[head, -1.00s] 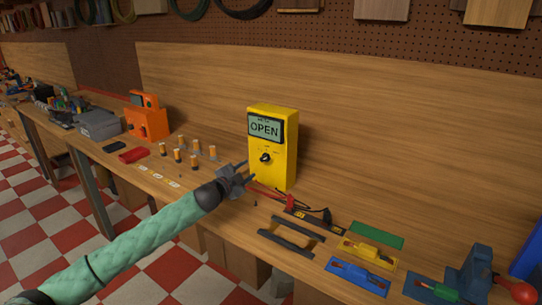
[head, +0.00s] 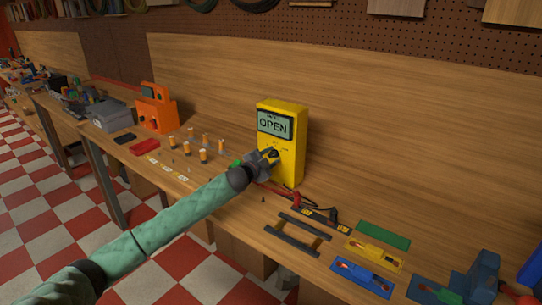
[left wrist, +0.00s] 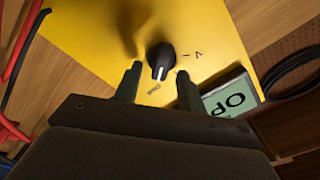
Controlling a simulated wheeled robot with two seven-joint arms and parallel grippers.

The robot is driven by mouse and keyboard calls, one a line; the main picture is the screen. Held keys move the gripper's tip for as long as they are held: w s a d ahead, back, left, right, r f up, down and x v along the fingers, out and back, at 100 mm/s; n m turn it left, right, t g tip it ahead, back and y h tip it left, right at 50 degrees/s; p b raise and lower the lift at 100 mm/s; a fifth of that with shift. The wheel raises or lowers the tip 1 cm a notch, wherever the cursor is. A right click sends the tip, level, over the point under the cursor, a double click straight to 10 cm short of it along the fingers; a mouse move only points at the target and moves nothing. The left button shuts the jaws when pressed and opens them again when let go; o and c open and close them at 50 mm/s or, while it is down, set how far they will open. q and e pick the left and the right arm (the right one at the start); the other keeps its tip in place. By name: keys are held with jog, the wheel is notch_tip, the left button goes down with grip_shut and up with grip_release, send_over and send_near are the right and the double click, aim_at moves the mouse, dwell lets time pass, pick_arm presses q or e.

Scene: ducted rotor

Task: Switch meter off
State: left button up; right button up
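The yellow meter (head: 290,160) stands upright on the bench against the wooden back panel. Its display (head: 273,125) reads OPEN. Its black dial knob (left wrist: 161,60) shows in the left wrist view, with small markings around it. My left gripper (head: 272,156) is at the meter's front, over the knob in the head view. In the left wrist view its two fingers (left wrist: 157,85) are spread, one on each side of the knob, with gaps visible. In the head view the gripper hides part of the knob. My right gripper is not in view.
Red and black probe leads (head: 300,200) lie at the meter's foot. Several orange-topped cylinders (head: 203,156) stand left of it. An orange device (head: 156,110) is farther left. Green (head: 383,235), yellow and blue plates lie at right, beside a dark rail frame (head: 298,233).

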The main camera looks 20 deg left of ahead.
pick_arm(q)
jog(key=shift+w+d+f, duration=0.1)
jog(key=shift+w, duration=0.15)
jog(key=shift+s, duration=0.1)
grip_shut()
